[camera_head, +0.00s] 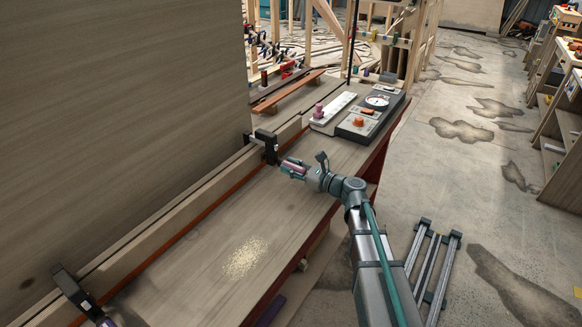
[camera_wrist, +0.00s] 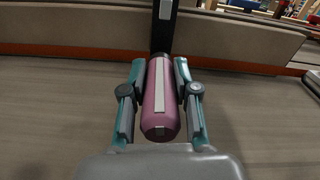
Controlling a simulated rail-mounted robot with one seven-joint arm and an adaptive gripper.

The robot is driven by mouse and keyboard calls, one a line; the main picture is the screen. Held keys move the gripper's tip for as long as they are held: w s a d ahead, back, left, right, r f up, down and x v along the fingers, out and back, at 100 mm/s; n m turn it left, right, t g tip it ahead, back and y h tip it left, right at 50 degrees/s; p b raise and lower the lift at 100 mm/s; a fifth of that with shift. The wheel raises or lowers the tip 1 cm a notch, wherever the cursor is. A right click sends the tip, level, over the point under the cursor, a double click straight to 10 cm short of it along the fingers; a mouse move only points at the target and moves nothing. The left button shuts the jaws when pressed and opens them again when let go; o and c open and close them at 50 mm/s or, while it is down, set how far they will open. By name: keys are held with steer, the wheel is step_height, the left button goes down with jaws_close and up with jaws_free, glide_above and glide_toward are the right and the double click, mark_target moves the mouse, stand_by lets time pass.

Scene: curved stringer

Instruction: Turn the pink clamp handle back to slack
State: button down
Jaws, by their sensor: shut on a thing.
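The pink clamp handle (camera_wrist: 160,100) lies between the two fingers of my gripper (camera_wrist: 158,75) in the wrist view, with a pale strip along its top. My gripper is shut on it, a finger on each side. The handle joins a black clamp (camera_wrist: 163,30) at the wooden strip. In the head view the same clamp (camera_head: 268,143) sits on the strip along the bench's back, and my gripper (camera_head: 286,166) reaches it from the right. The handle (camera_head: 297,164) shows only partly there, between the fingers.
A second black clamp (camera_head: 70,287) with a purple handle (camera_head: 106,322) stands at the lower left. A control panel (camera_head: 372,115) with an orange knob is at the bench's far end. Sawdust (camera_head: 243,257) lies on the bench. The bench surface around it is clear.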

steer(key=shift+f+n+b, duration=0.1)
steer(key=shift+n+b, duration=0.2)
steer(key=shift+b, duration=0.1)
steer(key=n+b, duration=0.3)
steer(key=b, duration=0.1)
steer(key=shift+f, duration=0.2)
steer(key=n+b, duration=0.6)
steer(key=b, duration=0.1)
steer(key=shift+s+a+f+n+b, duration=0.1)
steer(key=shift+n+b, duration=0.2)
steer(key=shift+b, duration=0.05)
steer(key=n+b, duration=0.5)
steer(key=b, duration=0.1)
steer(key=n+b, duration=0.3)
steer(key=shift+n, duration=0.3)
steer(key=shift+b, duration=0.35)
steer(key=c, duration=0.9)
jaws_free()
steer(key=shift+o, duration=0.2)
